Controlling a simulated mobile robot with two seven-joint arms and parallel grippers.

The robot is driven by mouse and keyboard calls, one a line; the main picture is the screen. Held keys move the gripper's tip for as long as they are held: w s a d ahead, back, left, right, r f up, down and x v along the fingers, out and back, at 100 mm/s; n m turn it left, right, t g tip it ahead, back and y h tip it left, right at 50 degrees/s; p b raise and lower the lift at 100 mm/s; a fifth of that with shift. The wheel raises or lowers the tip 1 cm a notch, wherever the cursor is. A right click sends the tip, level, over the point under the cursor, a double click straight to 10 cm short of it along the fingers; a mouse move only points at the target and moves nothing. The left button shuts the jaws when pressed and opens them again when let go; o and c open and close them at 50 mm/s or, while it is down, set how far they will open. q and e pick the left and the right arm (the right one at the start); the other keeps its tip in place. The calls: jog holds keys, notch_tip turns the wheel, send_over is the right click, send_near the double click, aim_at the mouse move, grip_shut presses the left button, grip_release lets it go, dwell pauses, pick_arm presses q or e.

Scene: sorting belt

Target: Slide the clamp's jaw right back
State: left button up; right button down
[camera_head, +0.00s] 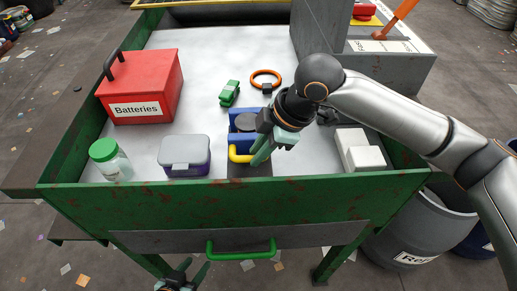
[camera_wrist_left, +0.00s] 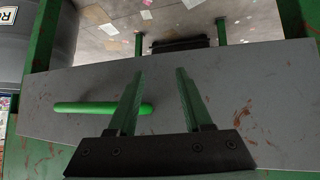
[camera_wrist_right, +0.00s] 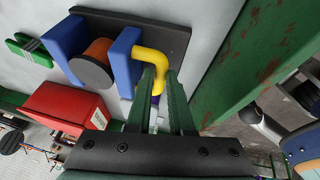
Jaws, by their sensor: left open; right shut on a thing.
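The clamp (camera_head: 242,135) is blue with a yellow bent handle (camera_head: 238,155) on a dark base, near the front edge of the metal top. In the right wrist view, its two blue jaws (camera_wrist_right: 119,58) stand either side of a brown spool-like part with a dark round end (camera_wrist_right: 91,68). My right gripper (camera_head: 262,157) is shut on the yellow handle (camera_wrist_right: 150,60), whose lower end is between the fingers. My left gripper (camera_head: 186,273) is open and empty, low in front of the drawer; its fingers (camera_wrist_left: 158,85) show near the green drawer handle (camera_wrist_left: 103,108).
A red Batteries box (camera_head: 140,90), a green-lidded jar (camera_head: 109,159) and a grey-lidded box (camera_head: 185,154) stand left. A green object (camera_head: 229,93) and an orange ring (camera_head: 265,78) lie behind the clamp. White blocks (camera_head: 362,155) are right. The green front rim (camera_head: 215,200) is close.

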dwell(0.8)
jog(key=shift+s+r+p, duration=0.1)
jog(key=shift+s+p, duration=0.3)
jog(key=shift+p, duration=0.2)
jog(key=shift+s+p, duration=0.8)
jog(key=shift+s, duration=0.2)
jog(key=shift+s+f, duration=0.2)
jog(key=shift+s, duration=0.05)
jog(key=c, duration=1.3)
grip_release()
jog(key=o, duration=0.5)
pick_arm(q)
jog(key=v, duration=0.3)
jog(key=shift+a+f, duration=0.2)
jog(key=shift+a, duration=0.1)
pick_arm(e)
jog(key=shift+r, duration=0.1)
